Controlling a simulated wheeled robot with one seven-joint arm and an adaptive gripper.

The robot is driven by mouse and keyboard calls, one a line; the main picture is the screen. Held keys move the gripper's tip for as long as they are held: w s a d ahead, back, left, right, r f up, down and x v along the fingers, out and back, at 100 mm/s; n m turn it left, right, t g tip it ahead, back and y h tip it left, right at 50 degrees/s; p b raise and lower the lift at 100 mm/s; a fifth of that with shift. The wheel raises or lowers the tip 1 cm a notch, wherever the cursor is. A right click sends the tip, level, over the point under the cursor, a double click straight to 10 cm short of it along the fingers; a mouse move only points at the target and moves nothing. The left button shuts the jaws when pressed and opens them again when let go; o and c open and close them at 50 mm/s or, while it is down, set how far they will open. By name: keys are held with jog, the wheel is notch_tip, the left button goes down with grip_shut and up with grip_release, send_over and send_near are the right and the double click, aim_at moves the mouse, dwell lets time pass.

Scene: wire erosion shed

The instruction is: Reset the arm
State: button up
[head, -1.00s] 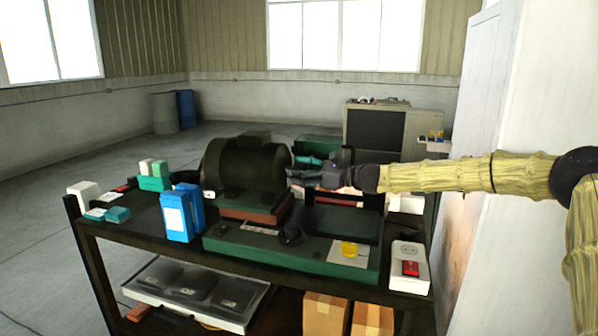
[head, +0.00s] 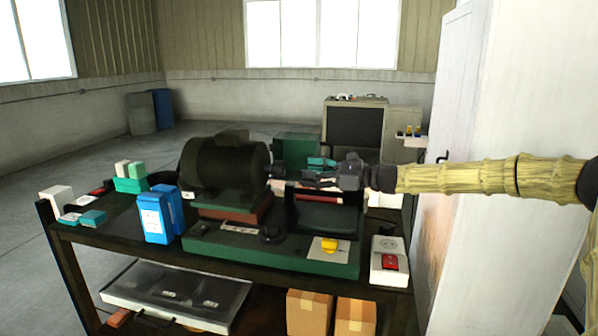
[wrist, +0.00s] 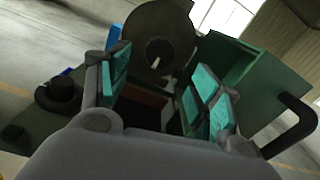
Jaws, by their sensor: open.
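My gripper (head: 318,172) reaches in from the right on my arm, level above the machine on the bench. In the wrist view my gripper (wrist: 165,95) has its two teal-padded fingers spread, with nothing between them. The machine's dark round motor housing (head: 225,165) is left of the fingertips in the head view. Its green base (head: 290,252) lies below the gripper. The housing's disc face and pale shaft end (wrist: 158,50) show beyond the fingers in the wrist view.
The bench (head: 100,240) carries blue-and-white boxes (head: 155,216), teal boxes (head: 130,184) and a white box with a red switch (head: 390,260). A tall white cabinet (head: 480,130) stands close on the right beside my arm. A grey cabinet (head: 355,125) stands behind. Open floor lies left.

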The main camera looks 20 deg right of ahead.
jog(key=shift+s+d, duration=0.35)
jog(key=shift+d, duration=0.15)
